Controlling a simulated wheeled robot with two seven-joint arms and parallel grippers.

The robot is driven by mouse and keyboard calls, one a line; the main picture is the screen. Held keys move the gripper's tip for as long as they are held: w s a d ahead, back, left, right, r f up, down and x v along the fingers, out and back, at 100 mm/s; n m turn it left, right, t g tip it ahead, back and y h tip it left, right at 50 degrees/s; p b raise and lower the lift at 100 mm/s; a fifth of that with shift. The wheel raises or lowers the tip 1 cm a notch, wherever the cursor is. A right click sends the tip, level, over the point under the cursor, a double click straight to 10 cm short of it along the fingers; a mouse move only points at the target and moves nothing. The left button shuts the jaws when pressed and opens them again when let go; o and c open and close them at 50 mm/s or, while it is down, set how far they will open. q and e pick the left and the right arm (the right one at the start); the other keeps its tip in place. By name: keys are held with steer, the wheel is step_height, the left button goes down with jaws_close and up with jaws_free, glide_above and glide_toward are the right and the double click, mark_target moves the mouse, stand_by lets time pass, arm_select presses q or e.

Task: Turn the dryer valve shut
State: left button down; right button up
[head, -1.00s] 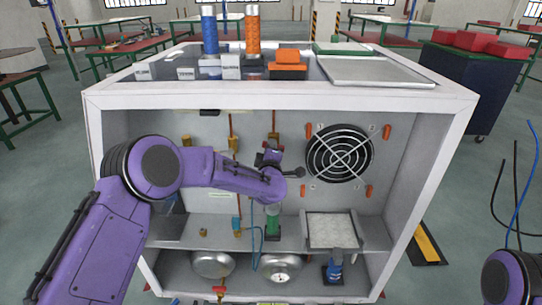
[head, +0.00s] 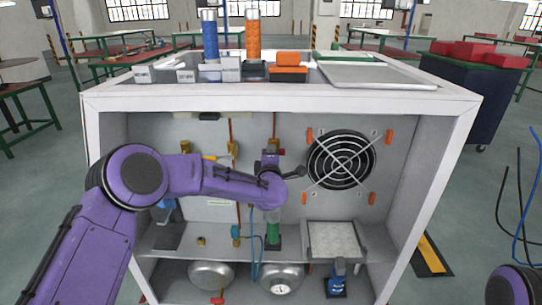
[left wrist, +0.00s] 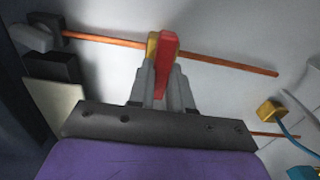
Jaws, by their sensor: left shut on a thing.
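In the left wrist view a red valve handle (left wrist: 168,62) stands in front of a yellow valve body (left wrist: 153,46) on an orange-brown pipe (left wrist: 228,62). My left gripper (left wrist: 162,82) is shut on the red handle, with one finger on each side of it. In the head view my left gripper (head: 269,160) is inside the cabinet, at a vertical pipe left of the fan. A bit of red (head: 281,152) shows just beside it; my wrist hides most of the valve. My right gripper is out of view.
The white cabinet (head: 464,130) is open at the front. A round black fan (head: 341,159) is right of my gripper. Another yellow valve (head: 232,149) is on the left. A green cylinder (head: 273,232) and blue tube (head: 251,238) stand below my wrist.

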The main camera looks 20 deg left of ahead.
arm_select(q)
steer(key=c, duration=1)
jaws_free()
steer(key=shift+c, duration=0.2)
steer(key=b+v, duration=0.1)
steer(key=v, duration=0.9)
steer(key=shift+s, duration=0.35)
steer(key=s+a+f+m+g+h+p, duration=0.15)
steer(key=s+f+m+g, duration=0.35)
steer(key=s+f, duration=0.55)
steer(key=s+a+f+m+g+h+p, duration=0.15)
steer(key=s+f+m, duration=0.5)
steer(key=f, duration=0.65)
steer(key=s+a+f+m+g, duration=0.1)
steer(key=s+a+f+g, duration=0.1)
steer(key=s, duration=0.7)
steer(key=s+a+f+m+g+y+p, duration=0.1)
steer(key=s+a+f+g, duration=0.2)
steer(key=s, duration=0.5)
steer(key=s+a+f+m+g+p, duration=0.1)
steer(key=s+f, duration=0.3)
steer(key=s, duration=0.5)
steer(key=shift+s+a+g, duration=0.35)
steer(key=shift+a+g, duration=0.5)
